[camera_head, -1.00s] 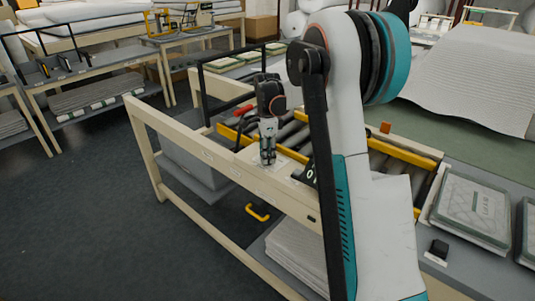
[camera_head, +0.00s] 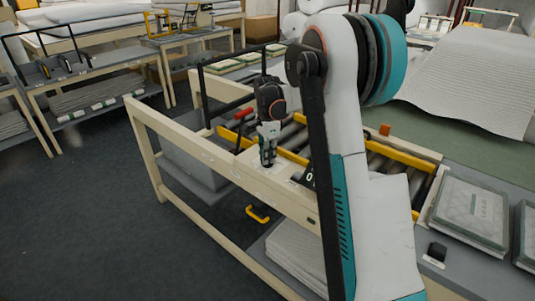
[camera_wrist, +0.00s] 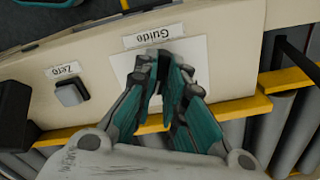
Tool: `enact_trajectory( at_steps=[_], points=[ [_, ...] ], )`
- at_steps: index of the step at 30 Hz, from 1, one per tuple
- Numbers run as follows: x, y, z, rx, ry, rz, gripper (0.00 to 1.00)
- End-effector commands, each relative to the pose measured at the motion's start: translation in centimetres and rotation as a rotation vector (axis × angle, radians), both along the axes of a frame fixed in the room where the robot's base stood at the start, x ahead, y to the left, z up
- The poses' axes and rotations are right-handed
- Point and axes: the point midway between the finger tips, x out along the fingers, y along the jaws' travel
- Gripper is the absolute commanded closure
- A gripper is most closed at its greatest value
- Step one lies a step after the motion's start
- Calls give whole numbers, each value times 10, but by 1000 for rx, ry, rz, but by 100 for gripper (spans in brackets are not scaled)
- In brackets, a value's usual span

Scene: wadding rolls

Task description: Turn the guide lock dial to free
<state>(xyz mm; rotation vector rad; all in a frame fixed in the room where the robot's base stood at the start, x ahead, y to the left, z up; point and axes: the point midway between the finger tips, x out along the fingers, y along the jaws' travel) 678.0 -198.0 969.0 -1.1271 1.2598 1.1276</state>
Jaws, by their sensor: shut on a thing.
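My gripper (camera_head: 267,160) points down at the top of the cream wooden rail (camera_head: 215,158) of the roller bench. In the wrist view my gripper (camera_wrist: 168,62) has its teal-padded fingers close together over a white plate (camera_wrist: 196,52) below the "Guide" label (camera_wrist: 153,35). The fingers are shut on the guide lock dial, which they hide almost wholly. I cannot read the dial's setting or any marks around it.
A grey square button (camera_wrist: 70,92) sits beside the "Zero" label (camera_wrist: 62,70). A black block (camera_wrist: 15,112) stands at the left of the wrist view. Yellow rails (camera_wrist: 290,77) and grey rollers (camera_wrist: 296,125) lie beside the cream rail. A yellow handle (camera_head: 257,214) is below.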

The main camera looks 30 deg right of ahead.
Motion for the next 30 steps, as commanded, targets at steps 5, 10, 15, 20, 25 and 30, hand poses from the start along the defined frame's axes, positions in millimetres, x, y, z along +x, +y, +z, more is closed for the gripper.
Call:
enact_trajectory(
  at_steps=[5,10,15,20,25,30],
  points=[
    [1,0,2,0,-1,163,100],
    [1,0,2,0,-1,325,100],
    [1,0,2,0,-1,487,100],
    [1,0,2,0,-1,638,100],
    [1,0,1,-1,-1,795,100],
    [1,0,1,-1,-2,934,100]
  ],
)
